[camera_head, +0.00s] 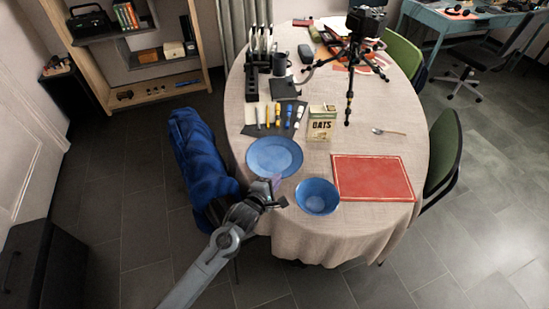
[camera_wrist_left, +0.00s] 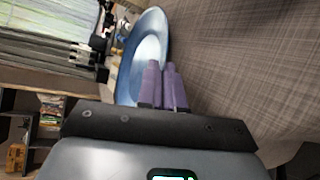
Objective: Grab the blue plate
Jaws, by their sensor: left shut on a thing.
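The blue plate (camera_head: 273,156) lies on the round cloth-covered table, near its left front edge. My left gripper (camera_head: 276,183) is at the plate's near rim, and its purple fingers are close together. In the left wrist view the fingers (camera_wrist_left: 165,87) are shut on the rim of the plate (camera_wrist_left: 150,30), which stretches away from them. The exact contact is partly hidden by the fingers. The plate looks about flat on the table. My right gripper is in neither view.
A blue bowl (camera_head: 317,196) stands just right of my left gripper. A red placemat (camera_head: 372,178) lies farther right. An oats box (camera_head: 320,123), several markers (camera_head: 278,115) and a tripod (camera_head: 350,75) stand behind. A chair with blue cloth (camera_head: 200,155) is at the left.

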